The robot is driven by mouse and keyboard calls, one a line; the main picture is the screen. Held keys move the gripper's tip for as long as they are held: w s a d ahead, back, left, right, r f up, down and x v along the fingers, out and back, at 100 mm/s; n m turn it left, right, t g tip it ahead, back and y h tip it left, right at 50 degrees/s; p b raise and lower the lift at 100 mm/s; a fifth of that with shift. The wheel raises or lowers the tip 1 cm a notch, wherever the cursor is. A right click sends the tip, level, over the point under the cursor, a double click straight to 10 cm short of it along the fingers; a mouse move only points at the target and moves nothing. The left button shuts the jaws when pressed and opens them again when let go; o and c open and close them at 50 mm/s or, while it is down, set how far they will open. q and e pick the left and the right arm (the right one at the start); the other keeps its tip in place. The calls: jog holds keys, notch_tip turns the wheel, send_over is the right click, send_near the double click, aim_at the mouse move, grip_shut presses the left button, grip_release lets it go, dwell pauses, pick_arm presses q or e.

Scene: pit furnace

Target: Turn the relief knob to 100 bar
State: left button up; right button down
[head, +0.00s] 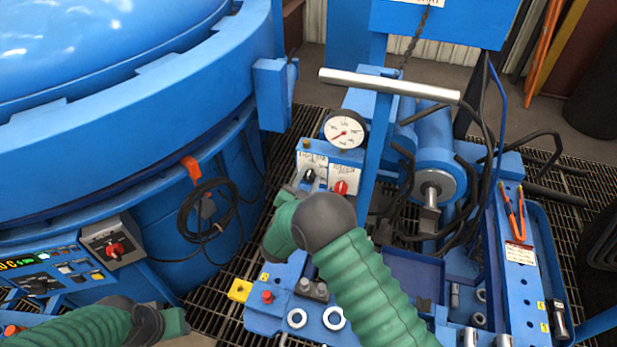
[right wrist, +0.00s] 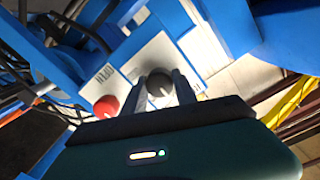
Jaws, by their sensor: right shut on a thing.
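The black relief knob (head: 309,175) sits on a white label plate below the gauge. In the right wrist view the knob (right wrist: 159,84) is between the two fingers of my right gripper (right wrist: 164,90), which is shut on it. In the head view my right gripper (head: 300,186) reaches the knob from the lower left, its fingers partly hidden. The round white gauge (head: 345,129) stands above; its needle points to the lower left, and its numbers are too small to read. My left arm (head: 90,327) is at the bottom left; its fingers do not show.
A red knob (head: 341,188) is close to the right of the black knob; it also shows in the right wrist view (right wrist: 106,106). A metal bar (head: 390,86) crosses above the gauge. The blue furnace (head: 120,130) fills the left. Black hoses (head: 480,150) hang at the right.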

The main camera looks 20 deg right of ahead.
jog(key=shift+s+f, duration=0.1)
jog(key=shift+f, duration=0.3)
jog(key=c, duration=1.3)
grip_release()
jog(key=shift+o, duration=1.4)
jog(key=shift+r, duration=0.15)
jog(key=shift+r, duration=0.1)
jog(key=p+v, duration=0.1)
jog(key=v, duration=1.5)
jog(key=shift+s+a, duration=0.2)
jog(key=shift+a, duration=0.15)
